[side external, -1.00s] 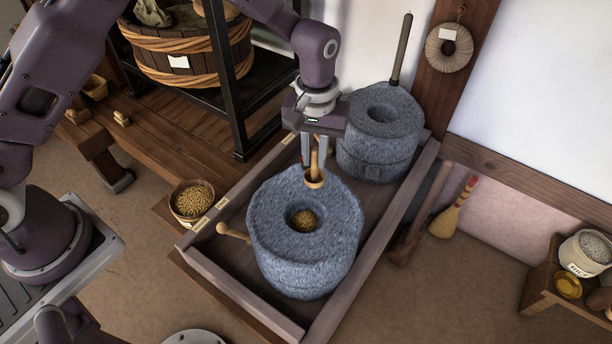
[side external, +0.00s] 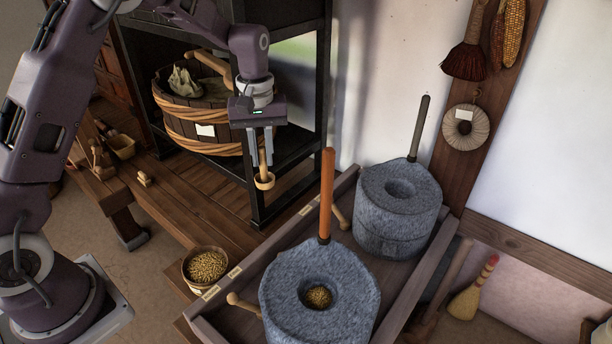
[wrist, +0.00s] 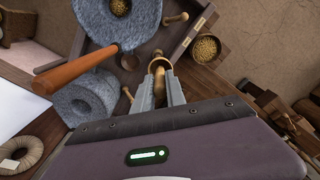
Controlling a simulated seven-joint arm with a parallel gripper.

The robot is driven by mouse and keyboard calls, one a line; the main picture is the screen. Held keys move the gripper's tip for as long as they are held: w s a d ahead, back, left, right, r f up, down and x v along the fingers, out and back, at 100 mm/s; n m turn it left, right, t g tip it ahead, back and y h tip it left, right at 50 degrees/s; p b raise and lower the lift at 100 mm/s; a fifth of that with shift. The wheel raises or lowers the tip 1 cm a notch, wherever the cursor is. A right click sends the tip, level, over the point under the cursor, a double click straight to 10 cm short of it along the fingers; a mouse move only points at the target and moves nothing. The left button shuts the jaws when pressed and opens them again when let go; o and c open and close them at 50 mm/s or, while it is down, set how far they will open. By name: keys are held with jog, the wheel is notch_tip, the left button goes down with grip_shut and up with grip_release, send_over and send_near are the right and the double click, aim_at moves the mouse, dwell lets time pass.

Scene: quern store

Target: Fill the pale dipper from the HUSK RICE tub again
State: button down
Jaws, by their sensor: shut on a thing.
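My gripper (side external: 262,162) is shut on the upright handle of the pale dipper (side external: 264,182). The dipper's small round cup hangs below the fingertips, clear of any surface. In the wrist view the dipper (wrist: 160,64) sits between the fingers (wrist: 160,88); what its cup holds I cannot tell. A small round tub of golden grain (side external: 207,267) stands to the lower left, beside the quern tray; it also shows in the wrist view (wrist: 206,48). No HUSK RICE lettering is readable. The front quern (side external: 345,295) has some grain in its eye (side external: 318,297).
The front quern's tall orange handle (side external: 327,195) rises to the right of my gripper. A second quern (side external: 398,215) stands behind it in the wooden tray (side external: 225,295). A black rack (side external: 265,212) with a big roped tub (side external: 190,128) is close behind. The wooden platform (side external: 185,215) is largely clear.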

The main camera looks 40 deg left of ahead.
jog(key=s+a+n, duration=0.3)
jog(key=s+a, duration=0.2)
jog(key=a, duration=0.6)
jog(key=s+a+n, duration=0.4)
jog(key=s+a, duration=0.1)
jog(key=a, duration=0.6)
notch_tip(320, 180, down, 44)
jog(key=shift+s+a, duration=0.15)
jog(key=shift+s, duration=0.15)
jog(key=shift+f, duration=0.1)
notch_tip(320, 180, up, 10)
dwell(0.5)
dwell(0.5)
